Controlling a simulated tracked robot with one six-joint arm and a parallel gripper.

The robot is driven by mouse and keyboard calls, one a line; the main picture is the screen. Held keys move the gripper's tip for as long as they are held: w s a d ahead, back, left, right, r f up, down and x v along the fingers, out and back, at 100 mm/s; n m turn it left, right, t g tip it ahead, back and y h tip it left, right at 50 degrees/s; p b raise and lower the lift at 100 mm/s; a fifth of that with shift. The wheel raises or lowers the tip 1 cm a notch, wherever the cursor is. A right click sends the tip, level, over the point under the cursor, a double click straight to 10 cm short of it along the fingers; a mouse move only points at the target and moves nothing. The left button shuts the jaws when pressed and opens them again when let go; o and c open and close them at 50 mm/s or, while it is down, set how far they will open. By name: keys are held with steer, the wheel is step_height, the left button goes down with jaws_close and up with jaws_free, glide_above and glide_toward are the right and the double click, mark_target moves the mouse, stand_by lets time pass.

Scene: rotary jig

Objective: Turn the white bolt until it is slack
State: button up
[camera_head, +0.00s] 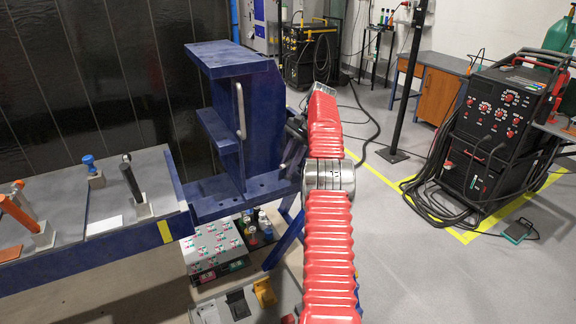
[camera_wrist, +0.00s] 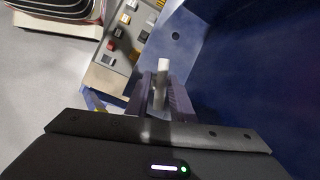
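The white bolt (camera_wrist: 163,66) shows in the wrist view as a small pale upright cylinder with a greyer lower part, in front of the blue jig. My gripper (camera_wrist: 162,92) has its two dark fingers on either side of the bolt. I cannot tell whether the fingers touch it. In the head view my gripper (camera_head: 290,150) is at the right side of the blue jig (camera_head: 232,85), partly behind my red arm.
A workbench (camera_head: 100,262) with upright tools stands at the left. A black welding unit (camera_head: 495,130) with coiled cables stands at the right. Open floor lies between.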

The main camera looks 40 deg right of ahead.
steer(key=o, duration=0.3)
steer(key=shift+a, duration=0.15)
steer(key=shift+m, duration=0.7)
steer(key=shift+a+m+t+h, duration=0.1)
steer(key=shift+m+t+h, duration=0.35)
steer(key=shift+m, duration=0.7)
steer(key=shift+m+t+h, duration=0.35)
steer(key=shift+m+t, duration=0.2)
steer(key=shift+m, duration=0.6)
steer(key=m+h, duration=0.1)
steer(key=m, duration=0.1)
steer(key=m+h, duration=0.1)
steer(key=m, duration=0.2)
steer(key=shift+t, duration=0.4)
steer(key=shift+m+h, duration=0.7)
steer(key=shift+m, duration=0.9)
steer(key=v, duration=1.4)
steer(key=a+r+n, duration=0.2)
steer(key=a+n, duration=0.3)
steer(key=a, duration=0.6)
steer(key=a+r+n, duration=0.2)
steer(key=a+n, duration=0.4)
steer(key=a, duration=0.5)
steer(key=shift+s+r, duration=0.4)
steer(key=shift+s, duration=0.1)
